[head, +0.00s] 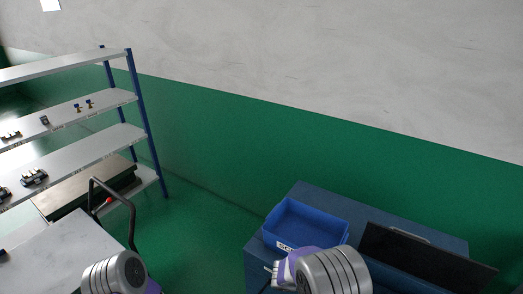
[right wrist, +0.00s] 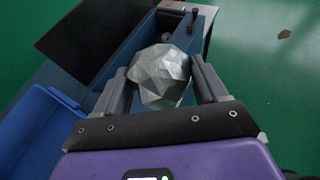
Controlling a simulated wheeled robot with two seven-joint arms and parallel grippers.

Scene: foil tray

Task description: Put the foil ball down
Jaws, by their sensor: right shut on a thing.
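The foil ball (right wrist: 160,76) is a faceted silver lump in the right wrist view. My right gripper (right wrist: 158,70) is shut on it, with one finger on each side. In the head view my right gripper (head: 271,275) is at the front of the blue cabinet, just below the blue bin (head: 285,231), and the ball cannot be made out there. The blue bin also shows at the left of the right wrist view (right wrist: 42,135), to the left of the ball. My left arm shows at the lower left of the head view, but its fingers are out of sight.
The blue cabinet (head: 305,192) carries the bin and, to its right, an upright dark panel (head: 420,262). A shelf rack (head: 150,140) with small items stands at the left. A pale tabletop (head: 60,258) with a black handle (head: 130,225) is nearer. Green floor lies between.

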